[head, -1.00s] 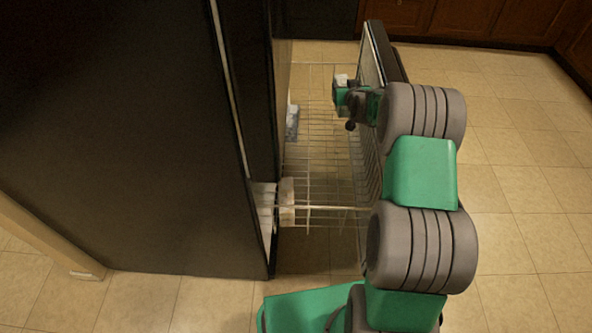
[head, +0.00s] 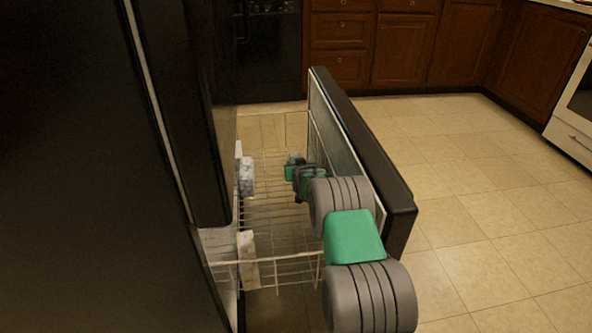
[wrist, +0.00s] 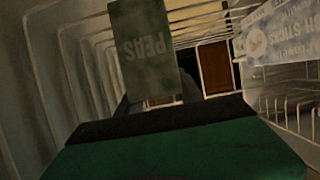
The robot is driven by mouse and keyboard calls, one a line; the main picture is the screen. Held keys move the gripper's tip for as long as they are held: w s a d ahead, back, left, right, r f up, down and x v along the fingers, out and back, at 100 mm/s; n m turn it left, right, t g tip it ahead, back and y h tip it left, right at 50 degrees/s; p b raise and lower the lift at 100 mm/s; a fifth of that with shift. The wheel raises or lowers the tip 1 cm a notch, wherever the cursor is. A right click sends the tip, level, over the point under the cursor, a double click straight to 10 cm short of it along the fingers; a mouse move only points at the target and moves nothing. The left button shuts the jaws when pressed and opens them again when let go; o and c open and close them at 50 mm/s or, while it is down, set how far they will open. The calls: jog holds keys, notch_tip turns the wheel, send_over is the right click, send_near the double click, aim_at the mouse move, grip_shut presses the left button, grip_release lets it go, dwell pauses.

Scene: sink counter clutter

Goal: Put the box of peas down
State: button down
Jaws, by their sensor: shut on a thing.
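The box of peas shows in the wrist view (wrist: 146,48) as a dull grey-green carton with "PEAS" printed upside down on it. My gripper (wrist: 160,101) is shut on it. In the head view my gripper (head: 294,171) is inside the pulled-out wire freezer drawer (head: 285,262), near its door side. Only a small grey piece of the peas box (head: 294,158) shows there. I cannot tell whether its far end touches the basket.
A fish sticks box (wrist: 282,36) shows to the right in the wrist view. A bluish-white box (head: 246,176) and a pale box (head: 248,258) stand along the drawer's left side. The black drawer front (head: 362,150) is close right of my arm.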

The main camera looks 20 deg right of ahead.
jog(key=shift+r, duration=0.15)
jog(key=c, duration=0.8)
grip_release()
jog(key=shift+f, duration=0.2)
jog(key=shift+o, duration=0.2)
